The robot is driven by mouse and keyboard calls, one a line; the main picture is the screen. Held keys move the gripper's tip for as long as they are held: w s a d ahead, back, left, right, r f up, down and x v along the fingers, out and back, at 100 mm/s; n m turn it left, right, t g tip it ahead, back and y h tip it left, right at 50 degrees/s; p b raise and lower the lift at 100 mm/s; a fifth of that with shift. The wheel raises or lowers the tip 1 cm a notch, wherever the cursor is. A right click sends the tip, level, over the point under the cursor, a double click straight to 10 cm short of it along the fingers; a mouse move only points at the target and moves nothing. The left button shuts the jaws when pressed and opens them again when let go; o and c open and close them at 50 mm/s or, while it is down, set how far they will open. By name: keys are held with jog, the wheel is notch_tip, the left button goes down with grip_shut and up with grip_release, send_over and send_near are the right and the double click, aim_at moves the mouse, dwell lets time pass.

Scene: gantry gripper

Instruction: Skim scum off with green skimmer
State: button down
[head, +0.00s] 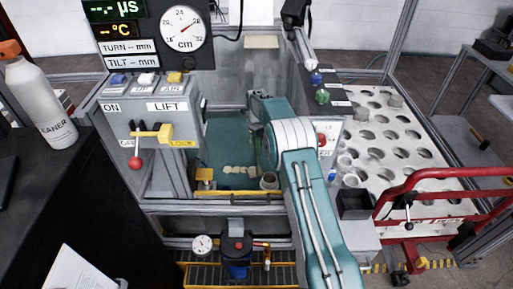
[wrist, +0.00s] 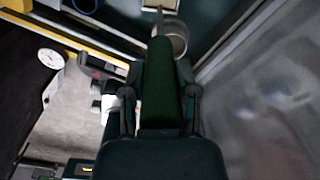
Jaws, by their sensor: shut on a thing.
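My gripper (wrist: 160,105) is shut on the green handle of the skimmer (wrist: 160,88), with a finger on each side. The handle points away from my palm, and a thin grey part extends beyond it. A round metal cup (wrist: 172,38) shows at the handle's far end; I cannot tell whether they touch. In the head view a similar round grey cup (head: 268,182) is at the tank's front edge. Pale scum patches (head: 238,169) show in the teal tank (head: 222,142), left of the cup. My arm hides my gripper and the skimmer in the head view.
The grey LIFT box (head: 165,108) with yellow and red levers stands left of the tank. A perforated white tray (head: 385,130) and red rail (head: 440,180) are on the right. A white bottle (head: 42,100) stands on the dark counter. A gauge (head: 202,244) sits below.

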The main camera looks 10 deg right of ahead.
jog(key=shift+r, duration=4.3)
